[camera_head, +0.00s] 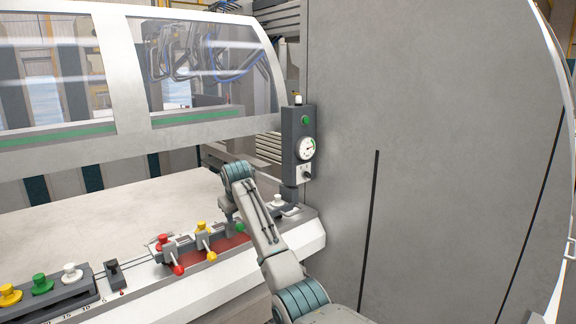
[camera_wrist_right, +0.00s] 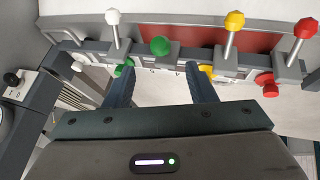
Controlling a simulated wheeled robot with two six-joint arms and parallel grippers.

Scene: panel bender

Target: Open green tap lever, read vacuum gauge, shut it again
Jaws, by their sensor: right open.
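A row of taps stands on the ledge: red (camera_head: 178,270), yellow (camera_head: 211,257) and green (camera_head: 240,227). My right gripper (camera_head: 235,212) is low over the green tap and hides much of it. In the right wrist view my right gripper (camera_wrist_right: 161,90) is open and empty. A round green knob (camera_wrist_right: 160,46) lies beyond the gap between the fingers. A second green part (camera_wrist_right: 123,70) is beside the left fingertip, partly hidden; contact cannot be told. The vacuum gauge (camera_head: 306,148) has a white dial on a grey box; its reading is too small to tell. My left gripper is not seen.
A yellow knob (camera_wrist_right: 207,71) is close to the other fingertip. A white knob (camera_head: 278,198) stands right of the taps, near the gauge box. Yellow, green and white knobs (camera_head: 70,271) sit front left. The pale table (camera_head: 110,222) behind is bare. A grey cabinet wall (camera_head: 440,130) fills the right.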

